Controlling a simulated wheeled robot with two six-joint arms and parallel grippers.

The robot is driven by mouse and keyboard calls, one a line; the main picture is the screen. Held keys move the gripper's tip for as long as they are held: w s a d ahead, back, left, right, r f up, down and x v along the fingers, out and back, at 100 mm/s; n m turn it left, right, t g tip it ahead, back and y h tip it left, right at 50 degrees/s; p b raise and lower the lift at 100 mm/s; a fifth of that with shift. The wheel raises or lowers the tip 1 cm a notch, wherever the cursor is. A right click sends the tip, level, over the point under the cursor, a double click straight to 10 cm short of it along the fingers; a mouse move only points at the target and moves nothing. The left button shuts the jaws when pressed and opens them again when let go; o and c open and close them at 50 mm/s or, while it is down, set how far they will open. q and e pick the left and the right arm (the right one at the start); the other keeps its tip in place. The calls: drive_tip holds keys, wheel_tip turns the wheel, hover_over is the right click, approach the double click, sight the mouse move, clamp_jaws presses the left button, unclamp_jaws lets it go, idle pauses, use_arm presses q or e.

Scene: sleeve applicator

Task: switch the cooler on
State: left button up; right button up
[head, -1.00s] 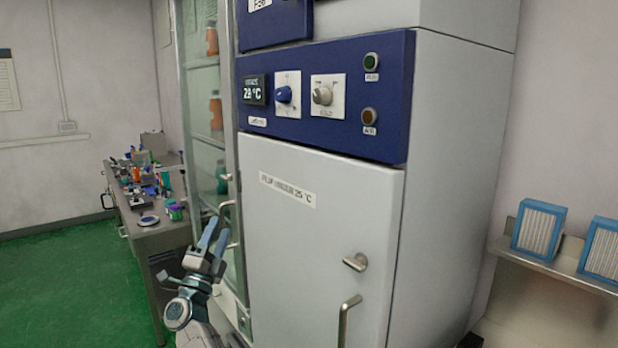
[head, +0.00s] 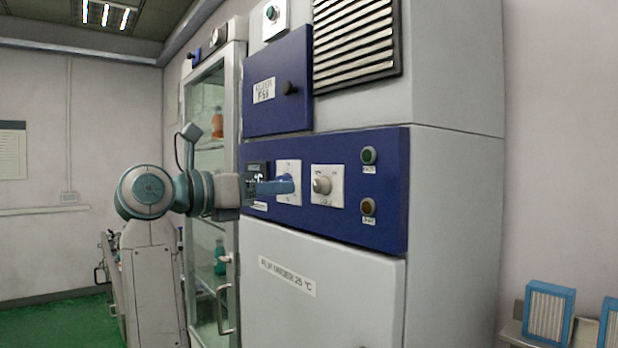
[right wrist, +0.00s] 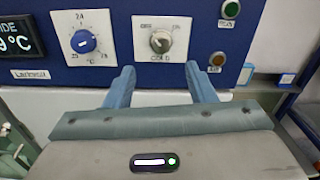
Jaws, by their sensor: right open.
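The cooler is a tall light-grey cabinet (head: 456,200) with a blue control panel (head: 390,235). The panel has a grey knob (head: 322,186) on a white plate, which also shows in the right wrist view (right wrist: 160,41) above the word COLD. Left of it is a blue knob (right wrist: 84,42) on a numbered °C plate; in the head view my gripper partly covers it. My right gripper (head: 280,186) is open and empty in front of the panel. In the right wrist view its fingertips (right wrist: 160,82) lie below and either side of the grey knob, apparently not touching it.
A green button (head: 369,156) and an amber button (head: 368,206) sit right of the knobs. A temperature display (right wrist: 18,38) is at the left. A glass-door cabinet (head: 212,150) stands left. Blue-framed filters (head: 549,312) rest on a shelf at the lower right.

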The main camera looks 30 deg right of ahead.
sight(317, 185)
drive_tip(key=d+p, duration=0.1)
drive_tip(key=d, duration=0.2)
drive_tip(key=d+p, duration=0.1)
drive_tip(key=d, duration=0.2)
drive_tip(key=d+p, duration=0.1)
drive_tip(key=d, duration=0.1)
drive_tip(key=shift+w+d, duration=0.25)
drive_tip(key=shift+d, duration=0.15)
